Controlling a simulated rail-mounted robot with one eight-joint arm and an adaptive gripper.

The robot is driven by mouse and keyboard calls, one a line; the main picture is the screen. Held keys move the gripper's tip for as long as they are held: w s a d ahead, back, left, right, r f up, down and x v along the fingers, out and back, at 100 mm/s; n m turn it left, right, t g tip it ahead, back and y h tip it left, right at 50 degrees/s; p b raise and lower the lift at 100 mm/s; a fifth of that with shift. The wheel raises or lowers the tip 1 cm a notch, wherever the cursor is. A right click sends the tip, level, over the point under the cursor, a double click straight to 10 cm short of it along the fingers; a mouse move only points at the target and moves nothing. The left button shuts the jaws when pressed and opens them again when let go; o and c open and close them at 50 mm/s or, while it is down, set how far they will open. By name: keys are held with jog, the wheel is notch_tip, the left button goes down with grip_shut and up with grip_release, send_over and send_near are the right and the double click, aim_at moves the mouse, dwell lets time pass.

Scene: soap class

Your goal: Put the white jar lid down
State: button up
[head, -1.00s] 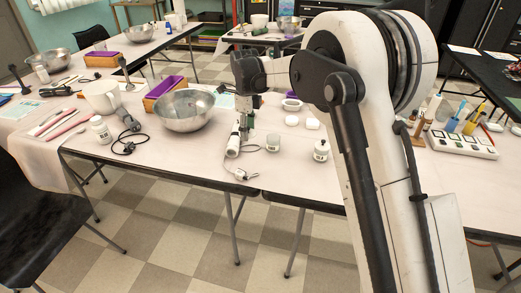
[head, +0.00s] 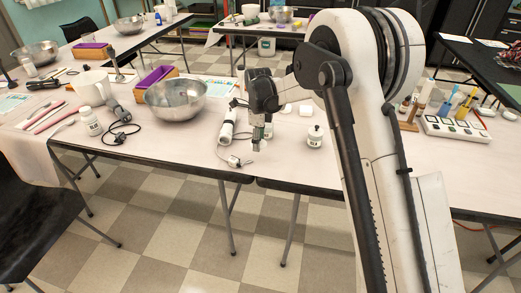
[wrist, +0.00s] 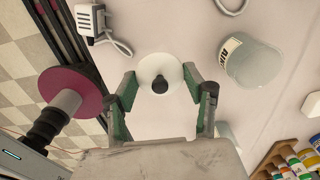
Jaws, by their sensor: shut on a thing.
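My gripper (wrist: 160,80) is shut on the white jar lid (wrist: 159,72), a pale round disc with a dark knob in its middle. Its green fingers flank the lid's rim on both sides. In the head view my gripper (head: 258,138) points down, low over the front part of the table; I cannot tell whether the lid touches the tabletop. In the head view my gripper largely hides that jar.
A white jar with a dark-knobbed top (head: 315,138) stands to the right of my gripper. A white corded device (head: 227,128) lies to the left, with its adapter (head: 237,161) near the table edge. A metal bowl (head: 176,100) is farther left. Bare tabletop shows around the lid.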

aim_at(261, 143)
jog(key=shift+w+d+f, duration=0.35)
jog(key=shift+w, duration=0.05)
jog(key=shift+f+b, duration=0.3)
jog(key=shift+f, duration=1.65)
jog(key=shift+f, duration=0.2)
jog(key=o, duration=0.8)
jog(key=shift+r, duration=0.2)
